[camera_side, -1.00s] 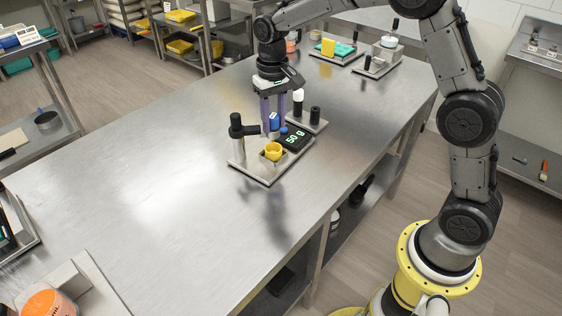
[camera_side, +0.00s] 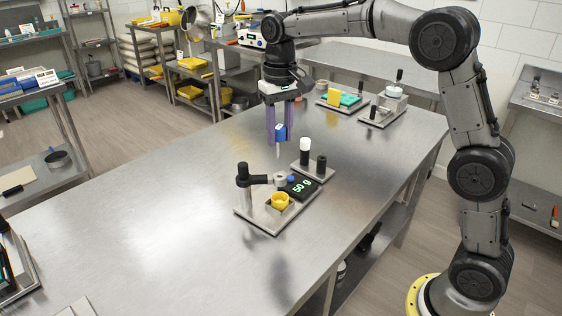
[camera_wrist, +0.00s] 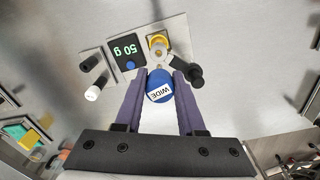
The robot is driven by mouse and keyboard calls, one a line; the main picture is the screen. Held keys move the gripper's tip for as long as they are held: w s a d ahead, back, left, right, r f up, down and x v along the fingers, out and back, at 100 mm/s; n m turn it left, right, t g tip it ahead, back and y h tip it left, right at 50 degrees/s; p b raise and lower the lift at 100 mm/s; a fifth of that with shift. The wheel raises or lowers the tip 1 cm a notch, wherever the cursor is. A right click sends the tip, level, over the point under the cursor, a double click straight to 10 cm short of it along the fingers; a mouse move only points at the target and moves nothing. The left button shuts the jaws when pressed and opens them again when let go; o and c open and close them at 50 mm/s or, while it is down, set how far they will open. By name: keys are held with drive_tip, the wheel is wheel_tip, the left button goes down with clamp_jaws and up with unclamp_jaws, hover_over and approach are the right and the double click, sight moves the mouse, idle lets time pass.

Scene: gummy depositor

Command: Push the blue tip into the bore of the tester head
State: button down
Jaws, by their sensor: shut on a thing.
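My gripper (camera_side: 278,139) is shut on the blue tip (camera_side: 280,131), which hangs upright with a thin pale lower end pointing down. In the wrist view the blue tip (camera_wrist: 160,86) carries a white "WIDE" label and sits between the purple fingers. The tester head (camera_side: 281,179) is a grey ring at the end of a black arm (camera_side: 245,180) on a post. It stands below the tip, with a clear gap between. In the wrist view the head (camera_wrist: 164,57) is partly covered by the tip. The bore's inside cannot be seen clearly.
The tester plate (camera_side: 262,219) bears a yellow cup (camera_side: 281,200), a blue button (camera_side: 291,179) and a "50 g" display (camera_side: 301,187). Behind it, a small plate holds a white-topped post (camera_side: 305,150) and a black post (camera_side: 321,166).

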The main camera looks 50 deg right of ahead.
wheel_tip(320, 180, up, 6)
drive_tip(key=shift+r, duration=0.2)
drive_tip(key=shift+w+d+f+g, duration=0.15)
drive_tip(key=shift+w+g, duration=0.15)
drive_tip(key=shift+w, duration=0.15)
hover_over(278, 157)
drive_tip(key=shift+w+d+f, duration=0.1)
drive_tip(key=shift+w+f, duration=0.05)
drive_tip(key=shift+f, duration=1.15)
drive_tip(key=shift+w+d+f, duration=0.1)
drive_tip(key=shift+f, duration=1.15)
drive_tip(key=shift+f, duration=3.05)
drive_tip(key=shift+f, duration=0.15)
